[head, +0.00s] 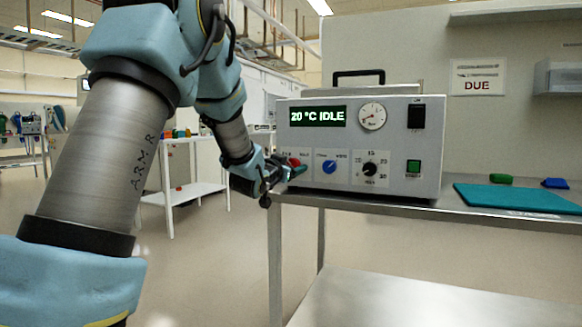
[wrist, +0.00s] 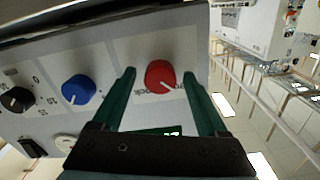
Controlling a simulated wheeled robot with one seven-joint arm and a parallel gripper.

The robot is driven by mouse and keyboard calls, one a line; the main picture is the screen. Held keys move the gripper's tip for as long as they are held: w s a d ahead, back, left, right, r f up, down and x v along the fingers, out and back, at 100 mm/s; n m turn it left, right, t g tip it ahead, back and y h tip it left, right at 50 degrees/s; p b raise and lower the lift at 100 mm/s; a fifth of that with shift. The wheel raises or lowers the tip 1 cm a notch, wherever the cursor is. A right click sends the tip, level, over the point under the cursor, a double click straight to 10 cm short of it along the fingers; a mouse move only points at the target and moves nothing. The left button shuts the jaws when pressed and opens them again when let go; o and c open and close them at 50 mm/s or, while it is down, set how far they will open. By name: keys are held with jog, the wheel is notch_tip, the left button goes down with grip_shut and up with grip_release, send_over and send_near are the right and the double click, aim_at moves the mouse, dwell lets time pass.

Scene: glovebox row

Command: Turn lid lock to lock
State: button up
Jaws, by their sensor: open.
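The red knob (wrist: 160,76), with upside-down lettering ending in "lock" beside it, is on the front panel of a grey instrument (head: 335,117). Its white pointer line slants to the lower right in the wrist view. In the head view the red knob (head: 294,162) is partly hidden by my gripper (head: 290,173), which is at the panel's lower left corner. In the wrist view my gripper's green fingers (wrist: 160,72) are open, one on each side of the red knob, with visible gaps. I cannot tell how deep the fingertips are relative to the knob.
A blue knob (head: 329,166) is close beside the red one, then a black knob (head: 370,168) and a green button (head: 413,167). The display (head: 318,115) reads "20 °C IDLE". The instrument stands on a metal bench (head: 460,215); a teal mat (head: 515,198) lies right of it.

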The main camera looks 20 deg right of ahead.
grip_shut()
dwell(0.6)
